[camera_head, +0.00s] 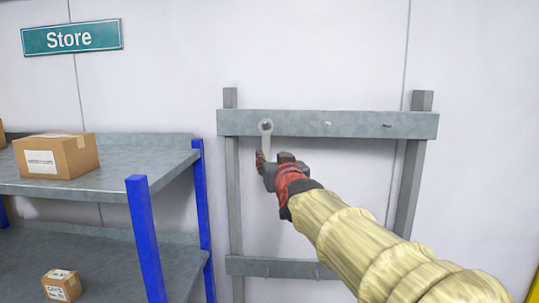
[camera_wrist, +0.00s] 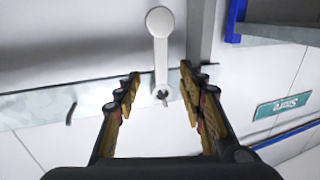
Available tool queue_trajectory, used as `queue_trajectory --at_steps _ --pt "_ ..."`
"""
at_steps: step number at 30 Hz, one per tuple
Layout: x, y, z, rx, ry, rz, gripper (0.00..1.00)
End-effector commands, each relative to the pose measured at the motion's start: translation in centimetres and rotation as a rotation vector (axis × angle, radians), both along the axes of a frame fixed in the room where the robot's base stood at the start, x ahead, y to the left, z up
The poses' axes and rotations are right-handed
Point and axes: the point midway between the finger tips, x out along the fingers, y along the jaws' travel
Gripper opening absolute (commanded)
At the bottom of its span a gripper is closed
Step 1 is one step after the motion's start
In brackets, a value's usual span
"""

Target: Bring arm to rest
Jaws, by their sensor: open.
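A light grey agitator (camera_head: 266,143) with a ring at its top hangs on the left peg of the grey rack's upper rail (camera_head: 350,124). In the wrist view, which is upside down, the agitator (camera_wrist: 161,50) shows its round end and a bar running to the peg. My gripper (camera_head: 264,163) is at the agitator's lower part. In the wrist view, its open fingers (camera_wrist: 160,82) appear on either side of the bar, with gaps on both sides. I cannot tell whether the fingertips reach around it. The agitator's lower end is hidden behind my gripper in the head view.
Two more pegs on the upper rail are bare. A lower rail (camera_head: 280,268) runs below. At the left stands a shelf (camera_head: 120,172) with blue posts and cardboard boxes (camera_head: 57,155). A "Store" sign (camera_head: 71,37) is on the wall. The space right of the rack is clear.

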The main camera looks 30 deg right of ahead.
Motion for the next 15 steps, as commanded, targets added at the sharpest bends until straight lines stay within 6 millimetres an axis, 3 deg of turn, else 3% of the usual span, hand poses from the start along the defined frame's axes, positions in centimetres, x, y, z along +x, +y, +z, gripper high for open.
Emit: queue_trajectory --at_steps 6,15 --pt "-2.8 1.0 0.1 0.000 -0.001 0.000 0.40" --pt "-3.5 1.2 -0.1 0.004 0.001 0.001 0.40"
